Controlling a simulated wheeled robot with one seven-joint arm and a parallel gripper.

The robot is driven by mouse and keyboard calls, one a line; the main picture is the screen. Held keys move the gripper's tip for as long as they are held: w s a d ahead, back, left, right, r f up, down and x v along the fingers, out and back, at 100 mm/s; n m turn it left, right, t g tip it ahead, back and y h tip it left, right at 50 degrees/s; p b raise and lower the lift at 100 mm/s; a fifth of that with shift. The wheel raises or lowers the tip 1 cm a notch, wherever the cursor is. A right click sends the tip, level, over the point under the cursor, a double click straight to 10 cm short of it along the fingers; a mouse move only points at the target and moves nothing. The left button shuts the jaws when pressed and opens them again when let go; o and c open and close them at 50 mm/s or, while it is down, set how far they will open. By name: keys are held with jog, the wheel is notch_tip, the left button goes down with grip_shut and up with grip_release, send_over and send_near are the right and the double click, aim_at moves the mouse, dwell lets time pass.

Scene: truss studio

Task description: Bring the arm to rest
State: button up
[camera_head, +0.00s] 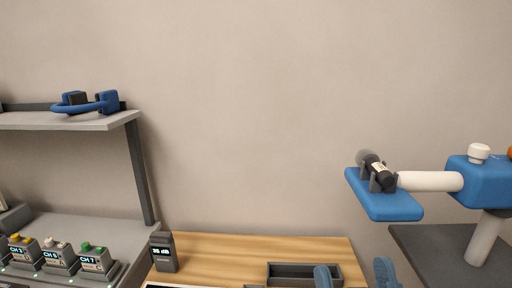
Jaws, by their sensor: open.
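The two blue fingertips of my gripper (355,275) show at the bottom edge, right of centre. They stand well apart with nothing seen between them, so the gripper is open and empty. The left fingertip overlaps the dark tray (290,268) in the picture; I cannot tell how far above it the finger is. The rest of my arm is out of view below.
A blue fixture (480,182) with a white bar holds a microphone (377,172) on a blue plate (388,208), right of my gripper. A handheld meter (163,252) stands on the wooden desk (235,252). Several channel boxes (95,260) and a shelf (75,121) with blue headphones (85,103) are left.

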jog(key=s+d+f+g+h, duration=0.1)
jog(key=s+d+f+g, duration=0.2)
jog(key=s, duration=0.5)
jog(key=s+d+f+m+g+h, duration=0.1)
jog(key=s+d+f+g, duration=0.3)
jog(key=s+f, duration=0.3)
jog(key=s+d+f+g+h, duration=0.1)
jog(key=s+d+f+g, duration=0.2)
jog(key=s, duration=0.8)
notch_tip(320, 180, down, 2)
jog(key=shift+s+d+f+g, duration=0.2)
jog(key=shift+f+g, duration=0.05)
jog(key=shift+g, duration=0.75)
